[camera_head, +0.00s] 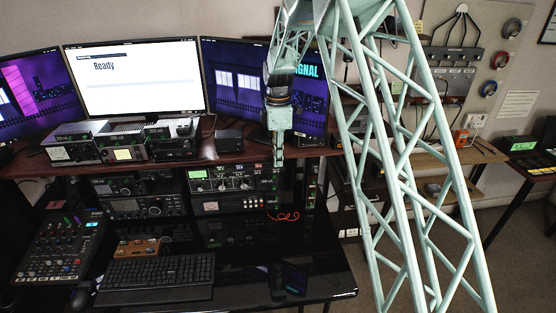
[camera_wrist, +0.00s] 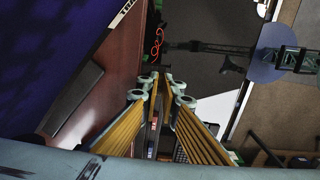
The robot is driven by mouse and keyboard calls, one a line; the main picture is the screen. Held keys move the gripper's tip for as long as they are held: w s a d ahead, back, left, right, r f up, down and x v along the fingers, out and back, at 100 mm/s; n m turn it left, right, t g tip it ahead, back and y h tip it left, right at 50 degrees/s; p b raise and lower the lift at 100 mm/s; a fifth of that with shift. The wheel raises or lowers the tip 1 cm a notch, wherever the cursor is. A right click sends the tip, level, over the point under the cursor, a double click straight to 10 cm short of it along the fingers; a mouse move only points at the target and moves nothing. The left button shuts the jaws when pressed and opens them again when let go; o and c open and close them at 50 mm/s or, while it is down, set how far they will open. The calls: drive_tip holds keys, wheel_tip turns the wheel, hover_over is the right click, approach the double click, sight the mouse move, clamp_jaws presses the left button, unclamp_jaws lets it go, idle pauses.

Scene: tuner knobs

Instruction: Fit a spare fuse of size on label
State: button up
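My gripper (camera_head: 279,158) hangs pointing down in front of the desk's upper shelf, near the radio units. In the wrist view its long yellow-ribbed fingers (camera_wrist: 164,76) stand apart with a narrow gap, and nothing shows held between them. I cannot make out any fuse, fuse holder or readable size label in either view. A radio unit with green-lit meters (camera_head: 222,180) sits on the lower shelf just left of the gripper. The big monitor (camera_head: 133,78) reads "Ready".
A red cable (camera_head: 283,216) lies on the dark desk, also in the wrist view (camera_wrist: 157,44). A keyboard (camera_head: 157,270) and mixer (camera_head: 62,248) take the desk's left side. My lattice arm hides part of the right shelf.

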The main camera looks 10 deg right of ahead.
drive_tip(key=shift+f, duration=0.1)
drive_tip(key=o, duration=0.7)
drive_tip(key=shift+c, duration=0.2)
drive_tip(key=shift+r, duration=4)
